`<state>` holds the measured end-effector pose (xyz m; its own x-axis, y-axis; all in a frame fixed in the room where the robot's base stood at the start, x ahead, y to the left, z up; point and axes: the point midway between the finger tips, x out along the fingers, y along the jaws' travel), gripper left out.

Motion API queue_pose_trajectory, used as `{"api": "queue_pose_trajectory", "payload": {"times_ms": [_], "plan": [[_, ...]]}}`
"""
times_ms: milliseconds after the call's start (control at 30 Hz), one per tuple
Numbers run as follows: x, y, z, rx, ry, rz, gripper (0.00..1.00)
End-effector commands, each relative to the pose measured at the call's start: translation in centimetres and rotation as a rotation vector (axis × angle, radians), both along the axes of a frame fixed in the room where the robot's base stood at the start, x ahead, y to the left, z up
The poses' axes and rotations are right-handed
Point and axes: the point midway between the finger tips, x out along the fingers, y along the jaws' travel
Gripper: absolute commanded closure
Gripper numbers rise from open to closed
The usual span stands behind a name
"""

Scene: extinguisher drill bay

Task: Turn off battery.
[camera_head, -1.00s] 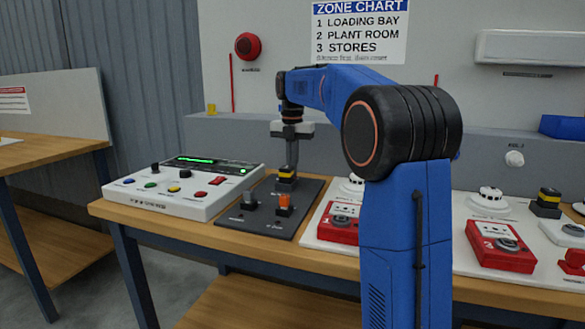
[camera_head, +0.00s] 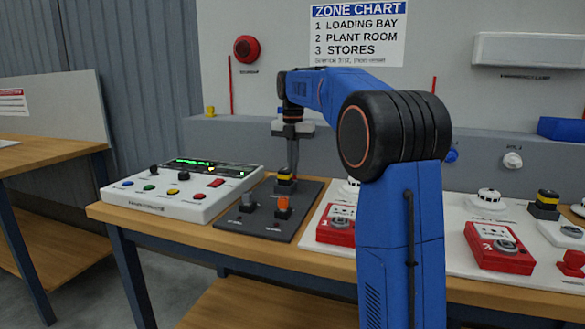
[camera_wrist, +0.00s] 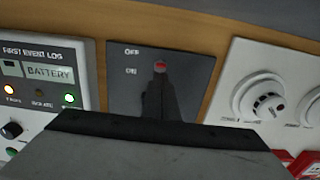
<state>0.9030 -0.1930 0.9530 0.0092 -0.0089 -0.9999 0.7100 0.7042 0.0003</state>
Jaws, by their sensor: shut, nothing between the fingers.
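The dark switch plate (camera_head: 258,226) lies on the bench right of the white panel. It carries a grey knob (camera_head: 247,202), an orange knob (camera_head: 283,207) and a black and yellow block (camera_head: 286,181) at its back. My gripper (camera_head: 291,167) is shut and empty, pointing down just over this block; I cannot tell if it touches. In the wrist view the plate (camera_wrist: 123,92) reads OFF above ON. A small red spot (camera_wrist: 160,66) shows at my dark fingertips (camera_wrist: 160,78). The wrist body hides the plate's near part. The white panel's display (camera_wrist: 48,71) reads BATTERY.
The white panel (camera_head: 165,205) with coloured buttons stands close on the left. A white board (camera_head: 312,238) with red call points and detectors is close on the right. The grey wall ledge (camera_head: 350,150) runs behind. A second bench (camera_head: 45,150) stands far left.

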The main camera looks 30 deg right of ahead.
Motion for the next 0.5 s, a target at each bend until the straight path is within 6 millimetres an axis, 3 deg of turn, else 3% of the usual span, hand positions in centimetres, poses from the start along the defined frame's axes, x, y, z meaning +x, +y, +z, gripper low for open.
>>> {"api": "queue_pose_trajectory", "payload": {"times_ms": [500], "plan": [[0.93, -0.88, 0.61, -0.001, -0.001, 0.0, 1.0]]}}
